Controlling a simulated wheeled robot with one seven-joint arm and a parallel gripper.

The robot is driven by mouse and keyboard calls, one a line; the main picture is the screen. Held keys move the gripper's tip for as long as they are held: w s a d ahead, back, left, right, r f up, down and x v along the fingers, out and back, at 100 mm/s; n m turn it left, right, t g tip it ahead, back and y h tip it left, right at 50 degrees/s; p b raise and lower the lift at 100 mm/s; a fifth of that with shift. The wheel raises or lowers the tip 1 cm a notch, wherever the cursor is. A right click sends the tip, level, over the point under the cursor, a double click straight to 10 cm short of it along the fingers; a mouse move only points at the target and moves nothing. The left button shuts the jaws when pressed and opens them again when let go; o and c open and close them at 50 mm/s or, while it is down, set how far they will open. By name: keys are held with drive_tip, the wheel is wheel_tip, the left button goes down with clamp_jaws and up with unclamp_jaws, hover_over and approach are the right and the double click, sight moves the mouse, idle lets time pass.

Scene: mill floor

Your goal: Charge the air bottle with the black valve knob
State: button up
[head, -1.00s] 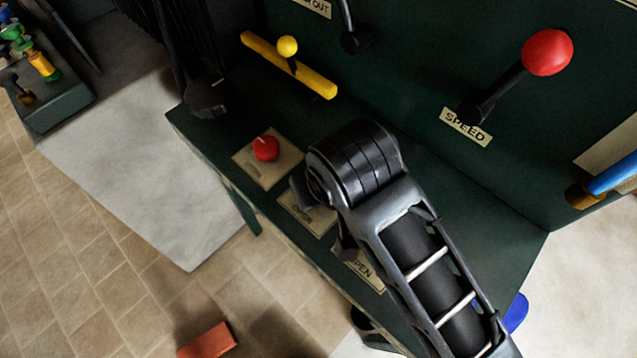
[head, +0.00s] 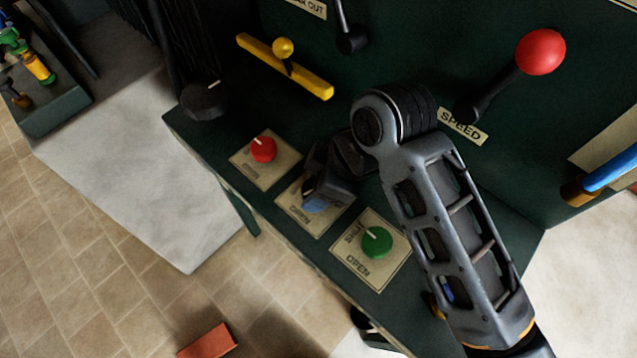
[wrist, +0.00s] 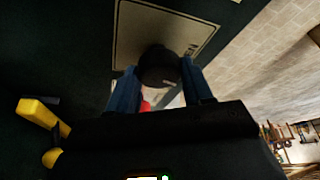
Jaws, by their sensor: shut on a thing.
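My gripper (head: 314,200) reaches down to the middle plate (head: 298,213) on the dark green ledge. In the wrist view its two blue-grey fingers (wrist: 160,88) are shut on the black valve knob (wrist: 158,64), one on each side. The knob sits over its pale plate (wrist: 130,35). In the head view the gripper hides this knob, and part of the lettering "OPEN" shows below. No air bottle can be made out.
A red knob (head: 263,149) and a green knob (head: 377,242) sit on plates either side. A yellow lever (head: 285,66), a red-balled speed lever (head: 541,52) and a blue handle (head: 612,170) project nearby. A large black round part (head: 204,101) stands at the ledge's left end.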

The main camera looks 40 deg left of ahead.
drive_tip(key=shift+n+g+h, duration=0.3)
drive_tip(key=shift+n+g, duration=0.1)
drive_tip(key=shift+n, duration=0.6)
drive_tip(key=o, duration=1)
drive_tip(key=shift+w, duration=0.1)
drive_tip(key=shift+b+v, duration=0.35)
drive_tip(key=shift+v, duration=3.5)
